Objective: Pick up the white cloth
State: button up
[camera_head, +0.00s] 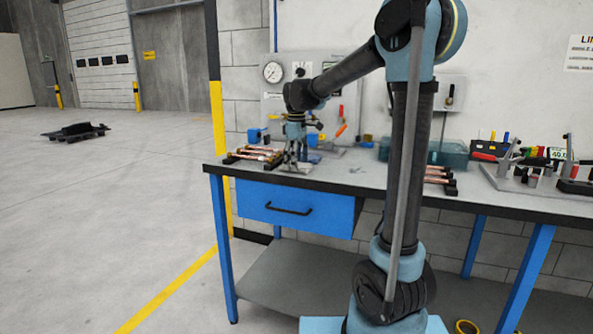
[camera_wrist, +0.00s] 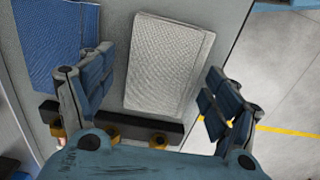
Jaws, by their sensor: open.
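The white cloth (camera_wrist: 165,65) lies flat and folded on the grey bench top in the wrist view, with a woven texture. My gripper (camera_wrist: 155,92) is open and empty, one finger to the left of the cloth and the other to its right. The cloth's near edge lies between the fingers in the picture; I cannot tell the height gap. In the head view my gripper (camera_head: 295,152) points down over the left part of the bench, and the cloth cannot be made out clearly there.
A blue cloth (camera_wrist: 55,45) lies left of the white one. A black rack (camera_wrist: 160,130) lies along the near side. In the head view, copper tubes (camera_head: 258,153) sit left of my gripper, and a teal bin (camera_head: 440,153) stands to the right. The bench edge is close.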

jog(key=shift+c, duration=0.6)
jog(key=c, duration=0.9)
notch_tip(320, 180, up, 10)
jog(key=shift+r, duration=0.1)
